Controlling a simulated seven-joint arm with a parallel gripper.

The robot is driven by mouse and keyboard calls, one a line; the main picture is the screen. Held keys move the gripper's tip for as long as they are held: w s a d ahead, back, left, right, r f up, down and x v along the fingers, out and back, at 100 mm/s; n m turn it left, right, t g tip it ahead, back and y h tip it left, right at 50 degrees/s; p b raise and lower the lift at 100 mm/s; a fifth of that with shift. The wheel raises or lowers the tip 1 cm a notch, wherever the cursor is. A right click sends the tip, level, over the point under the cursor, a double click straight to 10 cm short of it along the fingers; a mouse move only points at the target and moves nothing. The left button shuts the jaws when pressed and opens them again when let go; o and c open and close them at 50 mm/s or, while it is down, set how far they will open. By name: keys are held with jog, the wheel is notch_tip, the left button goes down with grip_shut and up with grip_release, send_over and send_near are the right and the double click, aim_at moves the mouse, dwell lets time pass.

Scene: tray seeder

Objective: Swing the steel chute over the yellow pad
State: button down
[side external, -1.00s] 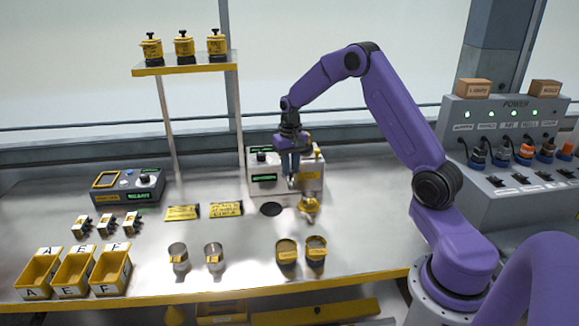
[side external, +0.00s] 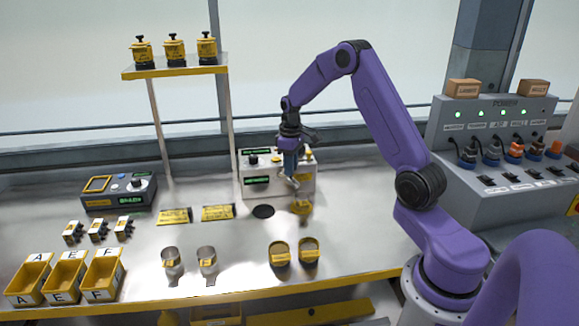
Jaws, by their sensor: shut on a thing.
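The steel chute (side external: 293,184) is a small bright metal piece at the front of the seeder box, mostly hidden by my gripper. My gripper (side external: 291,176) points down in front of the box and is shut on the chute. The yellow pad (side external: 302,208) lies on the steel bench just in front and slightly right of the chute's lower end. From this angle I cannot tell whether the chute's end is over the pad.
The seeder box (side external: 255,187) stands behind my gripper. A dark round opening (side external: 263,211) is left of the pad. Metal cups (side external: 207,258) and yellow-topped cups (side external: 279,252) stand nearer the front edge. Yellow bins (side external: 102,278) are front left. A power panel (side external: 492,195) stands right.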

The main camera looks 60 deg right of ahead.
jog(key=shift+d, duration=0.1)
dwell(0.4)
jog(key=c, duration=1)
grip_release()
notch_tip(320, 180, up, 18)
jog(key=shift+f, duration=0.25)
jog(key=s+a+f+n, duration=0.15)
jog(key=s+a, duration=0.35)
jog(key=a, duration=0.6)
jog(key=s+a+n, duration=0.3)
jog(key=s+a, duration=0.2)
jog(key=a, duration=0.6)
jog(key=s+a+f+n, duration=0.1)
jog(key=s+f+n, duration=0.1)
jog(key=s, duration=0.6)
jog(key=s+a+f+n, duration=0.1)
jog(key=s+a, duration=0.1)
jog(key=s, duration=0.6)
jog(key=s+a+f+n, duration=0.1)
jog(key=s+f+n, duration=0.1)
jog(key=s, duration=0.6)
jog(key=shift+s+a+f+n, duration=0.15)
jog(key=shift+a+f+n, duration=0.2)
